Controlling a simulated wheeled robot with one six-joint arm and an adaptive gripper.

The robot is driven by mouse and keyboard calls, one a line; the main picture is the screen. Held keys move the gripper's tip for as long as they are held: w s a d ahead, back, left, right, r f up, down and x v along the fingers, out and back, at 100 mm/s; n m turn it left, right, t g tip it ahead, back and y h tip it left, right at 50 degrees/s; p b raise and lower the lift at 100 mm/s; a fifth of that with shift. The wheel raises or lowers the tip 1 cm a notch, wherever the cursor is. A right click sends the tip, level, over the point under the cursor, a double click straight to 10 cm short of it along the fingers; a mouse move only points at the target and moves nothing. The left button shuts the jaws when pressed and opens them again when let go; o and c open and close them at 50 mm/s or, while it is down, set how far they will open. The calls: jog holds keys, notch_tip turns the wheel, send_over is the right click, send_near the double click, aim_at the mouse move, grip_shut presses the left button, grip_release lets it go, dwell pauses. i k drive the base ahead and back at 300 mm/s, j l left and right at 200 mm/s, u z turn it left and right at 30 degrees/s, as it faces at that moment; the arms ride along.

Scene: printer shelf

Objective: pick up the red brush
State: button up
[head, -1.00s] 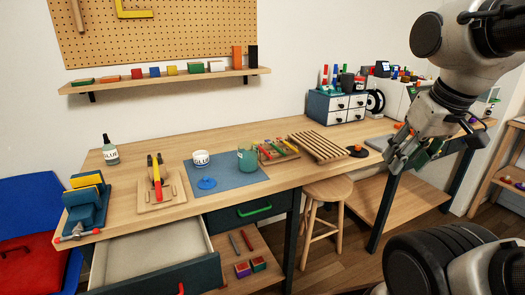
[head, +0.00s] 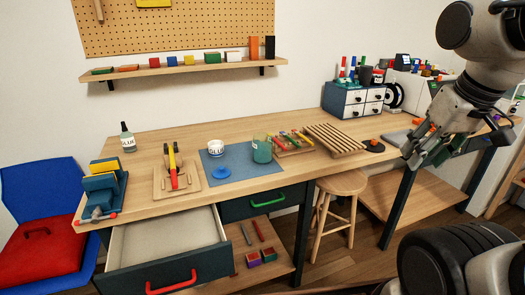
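Several thin tools with coloured handles, a red one among them (head: 283,138), lie on a small wooden rack (head: 288,151) on the workbench, right of the green cup. They look like brushes, but are too small to be sure. Another thin red stick (head: 259,230) lies on the low shelf under the bench, beside a grey one; I cannot tell whether it is a brush. My gripper (head: 416,160) is at the right, in front of the bench's right part and well away from both. Its fingers look spread and nothing shows between them.
A drawer (head: 165,243) with a red handle stands pulled out at the front left. A stool (head: 340,187) stands under the bench. A green cup (head: 262,151), white jar (head: 216,146) and slatted wooden rack (head: 334,139) flank the tools. Bare bench top lies along the front.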

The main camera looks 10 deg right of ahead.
aim_at(277, 142)
jog(key=i+l+u, duration=0.25)
jog(key=i+l, duration=0.15)
jog(key=i+l+u, duration=0.25)
jog(key=i+l, duration=0.2)
